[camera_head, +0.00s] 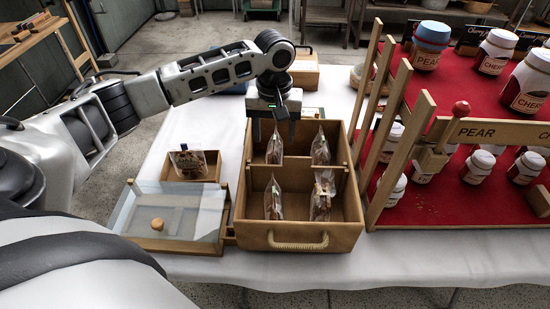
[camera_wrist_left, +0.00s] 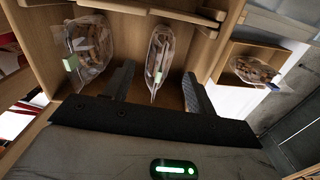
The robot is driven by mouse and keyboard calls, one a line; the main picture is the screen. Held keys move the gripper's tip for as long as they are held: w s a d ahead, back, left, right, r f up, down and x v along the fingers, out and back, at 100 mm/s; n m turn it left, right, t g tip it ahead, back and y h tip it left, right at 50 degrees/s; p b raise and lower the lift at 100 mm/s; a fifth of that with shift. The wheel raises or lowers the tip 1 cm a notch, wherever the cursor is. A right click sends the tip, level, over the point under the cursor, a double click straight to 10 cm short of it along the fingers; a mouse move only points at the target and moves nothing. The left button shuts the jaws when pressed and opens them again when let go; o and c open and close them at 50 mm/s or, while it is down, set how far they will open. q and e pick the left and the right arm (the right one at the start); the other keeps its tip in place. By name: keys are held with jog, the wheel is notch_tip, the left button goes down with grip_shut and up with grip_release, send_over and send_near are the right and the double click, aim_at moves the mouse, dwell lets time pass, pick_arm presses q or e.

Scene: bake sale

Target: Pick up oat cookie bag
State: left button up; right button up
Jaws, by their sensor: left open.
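Several clear bags with brown contents stand in a divided wooden crate (camera_head: 252,232). Their labels are too small to tell which is the oat cookie bag. My left gripper (camera_head: 274,128) is open, pointing down over the crate's back left compartment. Below it is the back left bag (camera_head: 274,150); in the left wrist view this bag (camera_wrist_left: 160,50) shows between the two spread fingers (camera_wrist_left: 157,75), not gripped. The back right bag (camera_head: 320,150) stands beside it. Two front bags (camera_head: 273,200) (camera_head: 321,200) stand nearer me. My right gripper is out of view.
A small wooden box (camera_head: 170,174) with another bag (camera_head: 188,160) stands left of the crate. A glass-lidded case (camera_head: 205,217) lies before it. A wooden rack (camera_head: 393,125) with jars on red cloth stands close on the right. White tablecloth (camera_head: 200,267) is bare in front.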

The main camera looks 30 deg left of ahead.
aim_at(275, 149)
pick_arm(q)
jog(key=shift+w+a+f, duration=0.1)
jog(key=shift+w+f, duration=0.05)
jog(key=shift+f, duration=1.35)
jog(key=shift+w+f, duration=0.1)
jog(key=shift+f, duration=1.4)
jog(key=c, duration=0.8)
